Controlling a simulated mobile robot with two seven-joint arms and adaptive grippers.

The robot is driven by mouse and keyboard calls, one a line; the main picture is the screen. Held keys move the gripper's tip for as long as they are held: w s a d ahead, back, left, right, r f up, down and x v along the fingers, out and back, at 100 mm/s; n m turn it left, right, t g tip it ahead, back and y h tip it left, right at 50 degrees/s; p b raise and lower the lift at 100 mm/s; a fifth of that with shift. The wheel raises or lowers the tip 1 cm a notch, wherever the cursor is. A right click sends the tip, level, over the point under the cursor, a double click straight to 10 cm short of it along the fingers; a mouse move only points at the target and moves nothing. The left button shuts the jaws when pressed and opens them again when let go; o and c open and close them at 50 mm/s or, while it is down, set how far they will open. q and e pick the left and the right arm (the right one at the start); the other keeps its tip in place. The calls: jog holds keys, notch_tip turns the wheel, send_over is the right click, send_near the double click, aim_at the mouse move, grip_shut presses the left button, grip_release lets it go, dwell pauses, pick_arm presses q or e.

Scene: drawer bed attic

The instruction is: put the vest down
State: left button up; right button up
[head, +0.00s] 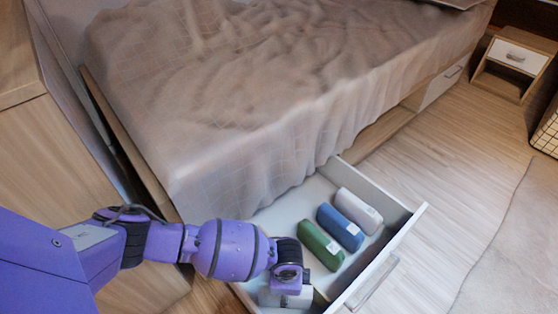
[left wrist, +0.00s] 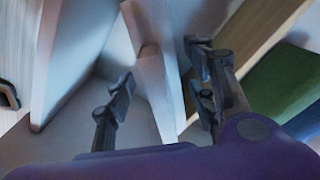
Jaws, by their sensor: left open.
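My left gripper (head: 292,284) reaches down into the front-left part of the open drawer (head: 416,215). A pale grey-white bundle (head: 283,299) lies under and beside it, partly hidden by my wrist; I cannot tell for sure that this is the vest. In the left wrist view my left gripper (left wrist: 160,72) has its two fingers spread apart. A white pale form (left wrist: 152,82) shows between and beyond the fingers; whether they touch it is unclear. My right gripper is out of view.
A green roll (head: 320,245), a blue roll (head: 340,228) and a white roll (head: 358,210) lie in a row in the drawer. The bed (head: 260,90) overhangs behind. A nightstand (head: 514,62) stands far right.

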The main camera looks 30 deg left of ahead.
pick_arm(q)
notch_tip(320, 180, up, 11)
jog(key=p, duration=0.4)
jog(key=shift+w+f, duration=0.1)
jog(key=shift+w, duration=0.05)
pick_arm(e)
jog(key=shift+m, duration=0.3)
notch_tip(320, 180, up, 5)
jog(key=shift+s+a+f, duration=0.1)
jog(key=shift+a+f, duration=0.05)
pick_arm(q)
jog(key=shift+d, duration=0.1)
